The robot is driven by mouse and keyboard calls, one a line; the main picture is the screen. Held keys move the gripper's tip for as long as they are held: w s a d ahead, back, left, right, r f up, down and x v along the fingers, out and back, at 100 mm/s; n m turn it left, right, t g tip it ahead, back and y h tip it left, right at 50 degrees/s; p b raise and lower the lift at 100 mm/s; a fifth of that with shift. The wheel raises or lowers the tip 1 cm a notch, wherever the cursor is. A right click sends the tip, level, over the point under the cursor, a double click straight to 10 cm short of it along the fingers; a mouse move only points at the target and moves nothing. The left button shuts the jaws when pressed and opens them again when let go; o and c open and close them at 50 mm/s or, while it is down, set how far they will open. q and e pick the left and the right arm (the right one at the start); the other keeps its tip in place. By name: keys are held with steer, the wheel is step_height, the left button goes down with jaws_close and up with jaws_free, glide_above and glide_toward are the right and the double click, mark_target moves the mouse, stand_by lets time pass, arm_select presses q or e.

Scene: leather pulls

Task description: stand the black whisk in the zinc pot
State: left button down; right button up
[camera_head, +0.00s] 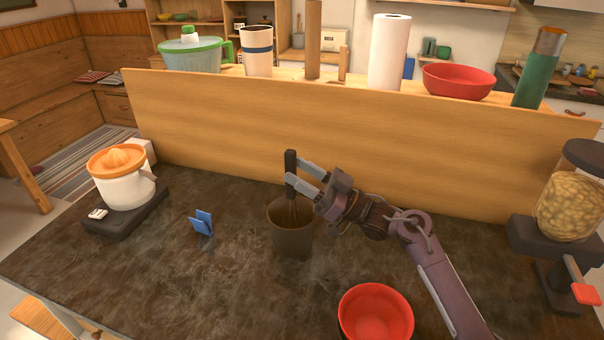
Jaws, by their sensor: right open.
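The black whisk (291,176) is upright in the zinc pot (291,240), its black handle rising above the rim and its lower end inside. The pot is a dark, tapered vessel standing on the dark countertop. My right gripper (304,172) reaches in from the right, just above the pot's rim. Its two pale fingers are spread and point left at the whisk's handle, close to it. Whether a finger touches the handle is hard to tell. The whisk's bottom end is hidden by the pot's wall. My left gripper is not in view.
A red bowl (375,314) stands at the front, near my right forearm. A small blue stand (202,222) and an orange-topped juicer (122,178) are to the left. A nut dispenser (568,205) is at the right. A wooden panel (220,125) closes off the back.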

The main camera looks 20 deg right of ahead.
steer(key=b+v, duration=0.2)
steer(key=v, duration=0.5)
steer(key=shift+s+d+f+b, duration=0.2)
steer(key=shift+d+b, duration=0.1)
steer(key=shift+b, duration=0.1)
steer(key=shift+r, duration=0.15)
stand_by(0.4)
